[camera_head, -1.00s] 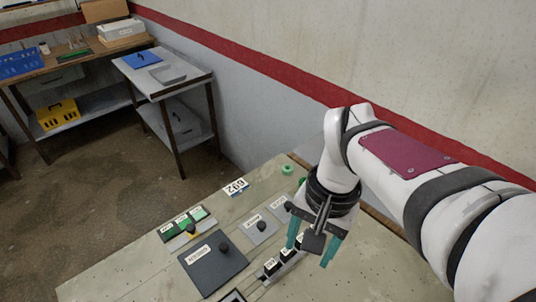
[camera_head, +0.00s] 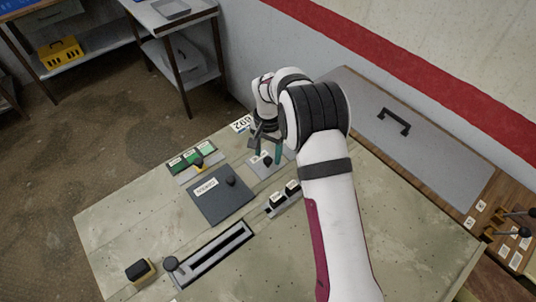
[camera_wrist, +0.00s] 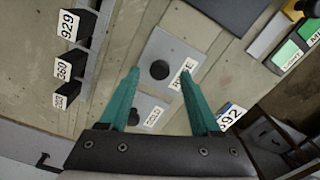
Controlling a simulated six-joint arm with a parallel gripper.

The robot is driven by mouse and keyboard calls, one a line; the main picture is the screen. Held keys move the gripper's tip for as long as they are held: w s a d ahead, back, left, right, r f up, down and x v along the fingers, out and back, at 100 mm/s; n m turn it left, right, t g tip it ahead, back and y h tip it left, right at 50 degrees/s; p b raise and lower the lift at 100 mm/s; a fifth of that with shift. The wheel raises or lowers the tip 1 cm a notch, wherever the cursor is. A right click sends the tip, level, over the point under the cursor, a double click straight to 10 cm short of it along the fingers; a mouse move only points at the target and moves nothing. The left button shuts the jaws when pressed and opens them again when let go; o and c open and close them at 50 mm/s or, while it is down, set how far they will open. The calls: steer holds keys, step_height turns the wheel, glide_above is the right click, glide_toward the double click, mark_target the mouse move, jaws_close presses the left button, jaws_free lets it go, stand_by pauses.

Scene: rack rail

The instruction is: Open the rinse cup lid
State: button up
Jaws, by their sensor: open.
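The rinse cup lid (camera_wrist: 184,50) is a light grey plate with a round black knob (camera_wrist: 159,70) and a white label, partly covered, that seems to read RINSE. In the head view it is the small grey plate (camera_head: 256,168) on the bench. My gripper (camera_head: 266,148) is open above its far side, its teal fingers pointing down. In the wrist view the fingers (camera_wrist: 160,74) straddle the knob in the picture, with nothing between them. I cannot tell how high the tips are above the plate. A second small grey lid (camera_wrist: 141,104) shows between the fingers, nearer the palm.
A large dark lid (camera_head: 212,205) with a knob lies beside the rinse lid. Green labelled blocks (camera_head: 190,160), a rack of black labelled blocks (camera_head: 284,199), a slotted rail (camera_head: 215,255) and a black-topped block (camera_head: 140,271) are also on the bench. The front right of the bench is clear.

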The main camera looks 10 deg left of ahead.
steer(key=shift+f, duration=0.9)
jaws_close()
steer(key=shift+r, duration=0.1)
stand_by(0.7)
